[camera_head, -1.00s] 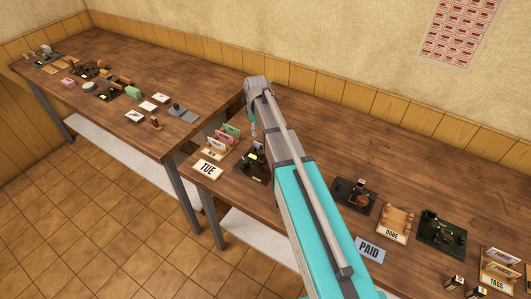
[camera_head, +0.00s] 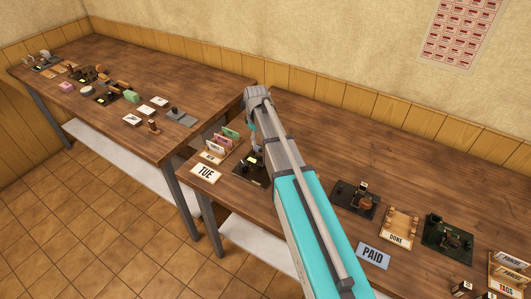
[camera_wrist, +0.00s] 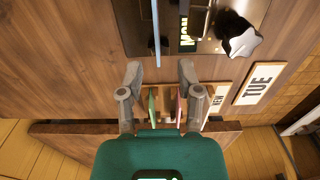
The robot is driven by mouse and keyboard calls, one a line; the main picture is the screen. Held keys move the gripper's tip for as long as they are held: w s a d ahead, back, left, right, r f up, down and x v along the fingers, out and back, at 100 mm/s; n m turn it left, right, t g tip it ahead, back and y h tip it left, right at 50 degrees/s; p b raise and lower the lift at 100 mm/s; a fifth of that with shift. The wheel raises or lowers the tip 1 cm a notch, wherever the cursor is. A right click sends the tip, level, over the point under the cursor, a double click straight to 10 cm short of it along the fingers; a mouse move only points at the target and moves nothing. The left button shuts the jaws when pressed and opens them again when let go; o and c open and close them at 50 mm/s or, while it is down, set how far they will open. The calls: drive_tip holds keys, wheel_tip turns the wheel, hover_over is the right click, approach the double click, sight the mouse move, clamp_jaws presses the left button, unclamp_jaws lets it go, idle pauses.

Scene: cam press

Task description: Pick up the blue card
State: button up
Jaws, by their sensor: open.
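In the wrist view a thin pale-blue strip (camera_wrist: 156,35) runs down from the top edge to between my fingertips. It looks like the blue card seen edge-on, with its face hidden. My gripper (camera_wrist: 160,72) is open, one finger on each side of the strip, with a gap to both. In the head view my gripper (camera_head: 256,148) is small and partly hidden by my arm, above the dark press (camera_head: 246,170). I cannot make out the blue card there. The wrist view shows the press's metal plate (camera_wrist: 199,20), lit green display and star knob (camera_wrist: 240,36).
A rack with upright cards, pink (camera_head: 222,140) and green (camera_head: 231,134) among them, stands left of the press. A TUE sign (camera_head: 206,174) lies in front. A PAID sign (camera_head: 373,256), DONE rack (camera_head: 397,237) and another machine (camera_head: 447,238) are to the right.

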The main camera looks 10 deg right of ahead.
sight(258, 147)
drive_tip(key=shift+w+f+b, duration=0.15)
drive_tip(key=shift+f+b, duration=2.3)
drive_tip(key=shift+f, duration=0.15)
clamp_jaws()
